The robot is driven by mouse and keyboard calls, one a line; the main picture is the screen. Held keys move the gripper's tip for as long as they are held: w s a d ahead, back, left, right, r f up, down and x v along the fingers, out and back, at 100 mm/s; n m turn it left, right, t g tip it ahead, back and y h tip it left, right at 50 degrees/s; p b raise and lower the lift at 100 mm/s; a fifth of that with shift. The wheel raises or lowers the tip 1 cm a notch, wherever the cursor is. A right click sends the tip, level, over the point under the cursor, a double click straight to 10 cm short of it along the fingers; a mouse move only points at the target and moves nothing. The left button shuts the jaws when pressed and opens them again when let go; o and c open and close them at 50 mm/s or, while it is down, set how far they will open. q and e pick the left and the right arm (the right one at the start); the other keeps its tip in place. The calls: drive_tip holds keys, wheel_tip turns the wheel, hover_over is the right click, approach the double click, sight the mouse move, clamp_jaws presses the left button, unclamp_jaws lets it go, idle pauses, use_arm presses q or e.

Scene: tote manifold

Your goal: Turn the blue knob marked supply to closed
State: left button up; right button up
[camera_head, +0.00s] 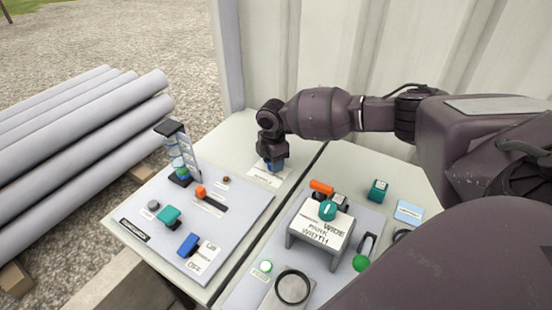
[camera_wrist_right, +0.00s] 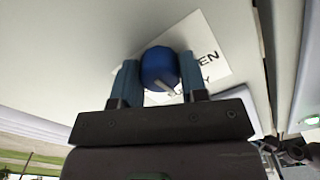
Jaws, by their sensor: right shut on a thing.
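The blue knob (camera_wrist_right: 159,69) stands on a white label plate (camera_wrist_right: 212,52) with black lettering, of which "EN" and a "Y" can be read in the right wrist view. My right gripper (camera_wrist_right: 160,82) has its two blue-grey fingers on either side of the knob and is shut on it. A light pointer line shows on the knob. In the head view the gripper (camera_head: 272,158) comes down on the knob (camera_head: 274,166) at the back of the table, and hides most of it. The label (camera_head: 262,177) is too small to read there. My left gripper is not in view.
A grey panel (camera_head: 237,222) at the left carries a green knob, a blue switch, an orange-handled slider and a small tower. A second panel at the right holds a "WIDE" block (camera_head: 322,238), a black ring and green buttons. A corrugated wall stands close behind; pipes (camera_head: 80,130) lie left.

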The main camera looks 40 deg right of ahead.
drive_tip(key=m+p, duration=0.1)
drive_tip(key=m, duration=0.1)
drive_tip(key=m+p, duration=0.1)
drive_tip(key=shift+r+m, duration=0.2)
drive_tip(key=shift+m, duration=0.2)
drive_tip(key=shift+m+p, duration=0.95)
drive_tip(key=shift+m, duration=0.15)
drive_tip(key=shift+f+m+p, duration=0.1)
drive_tip(key=shift+m+p, duration=0.25)
drive_tip(key=shift+m, duration=0.25)
drive_tip(key=shift+f+m+p, duration=0.15)
drive_tip(key=shift+m+p, duration=0.15)
drive_tip(key=shift+m, duration=0.2)
drive_tip(key=o, duration=0.9)
